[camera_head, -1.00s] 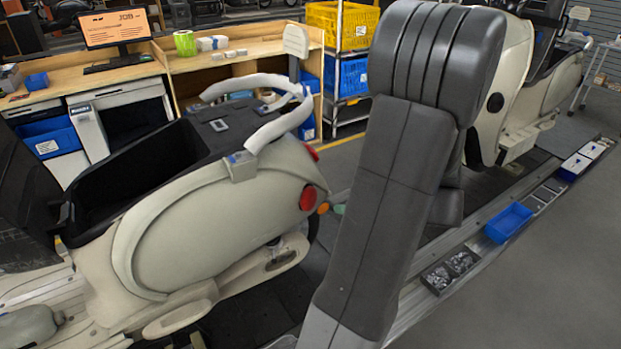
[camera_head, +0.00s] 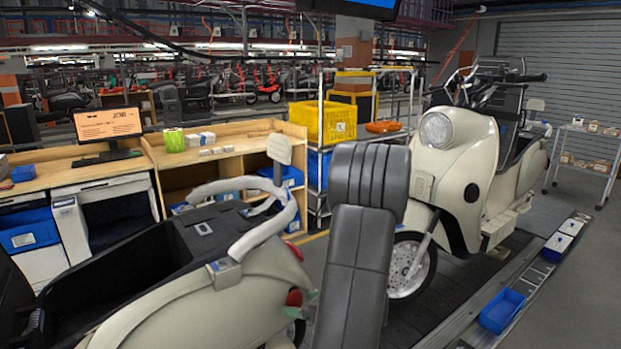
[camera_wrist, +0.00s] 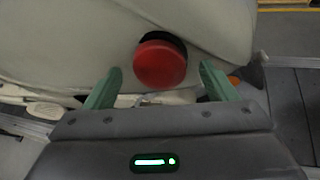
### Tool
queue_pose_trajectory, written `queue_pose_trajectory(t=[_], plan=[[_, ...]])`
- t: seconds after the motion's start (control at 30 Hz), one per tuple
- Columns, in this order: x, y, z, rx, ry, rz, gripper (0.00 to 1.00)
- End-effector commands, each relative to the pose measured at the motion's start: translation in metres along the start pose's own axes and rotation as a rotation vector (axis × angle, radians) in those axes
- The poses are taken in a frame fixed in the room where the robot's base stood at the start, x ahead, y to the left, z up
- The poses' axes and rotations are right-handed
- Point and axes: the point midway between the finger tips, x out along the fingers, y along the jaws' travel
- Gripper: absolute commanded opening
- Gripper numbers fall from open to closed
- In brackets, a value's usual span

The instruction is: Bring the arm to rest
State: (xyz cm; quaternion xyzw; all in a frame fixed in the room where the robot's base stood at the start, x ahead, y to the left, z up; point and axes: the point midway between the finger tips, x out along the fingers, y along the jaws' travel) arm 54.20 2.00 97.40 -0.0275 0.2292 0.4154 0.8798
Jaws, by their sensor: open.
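My gripper (camera_wrist: 160,88) shows in the wrist view with its two green fingers spread apart and nothing between them. Beyond the fingertips is the round red tail light (camera_wrist: 160,64) of a cream scooter body (camera_wrist: 60,40). I cannot tell how large the gap to it is.
A second scooter (camera_head: 465,175) stands right of my arm. A blue bin (camera_head: 502,311) sits on the conveyor's side rail. A wooden workbench (camera_head: 225,140) with a monitor (camera_head: 107,122) and a rack with a yellow crate (camera_head: 323,121) stand behind. Open floor (camera_head: 580,270) lies at the right.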

Motion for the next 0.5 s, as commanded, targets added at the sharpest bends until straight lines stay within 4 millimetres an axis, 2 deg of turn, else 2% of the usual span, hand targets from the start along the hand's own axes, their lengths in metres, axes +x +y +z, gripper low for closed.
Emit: queue_pose_trajectory(t=[0.5], plan=[[-0.0031,-0.0007,0.0016,-0.002,-0.002,-0.002,0.79]])
